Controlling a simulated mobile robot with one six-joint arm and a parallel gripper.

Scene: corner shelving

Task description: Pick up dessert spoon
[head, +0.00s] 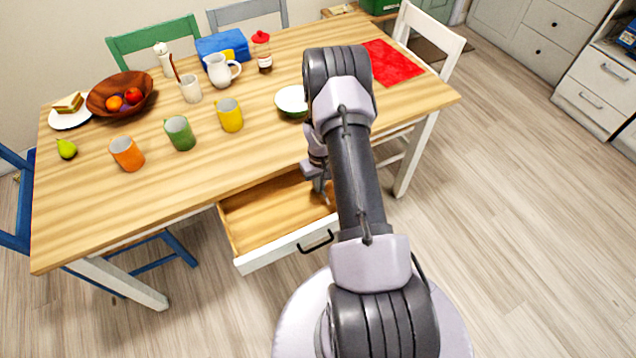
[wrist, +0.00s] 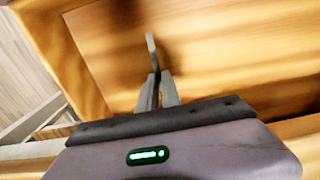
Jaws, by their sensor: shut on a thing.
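A thin grey utensil, which I take as the dessert spoon (wrist: 151,45), sticks out from between the fingertips of my gripper (wrist: 158,82) in the wrist view. The fingers are closed on it. Its lower part is hidden between the fingers. Beneath it is the wooden floor of the open drawer (head: 260,212), which fills most of the wrist view (wrist: 210,40). In the head view my gripper is at the right end of the drawer, partly behind my arm, and the spoon cannot be made out. I cannot tell whether it touches the drawer floor.
The drawer's front with its black handle (head: 316,242) faces me below the wooden table (head: 240,155). The drawer's walls are close around my gripper.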

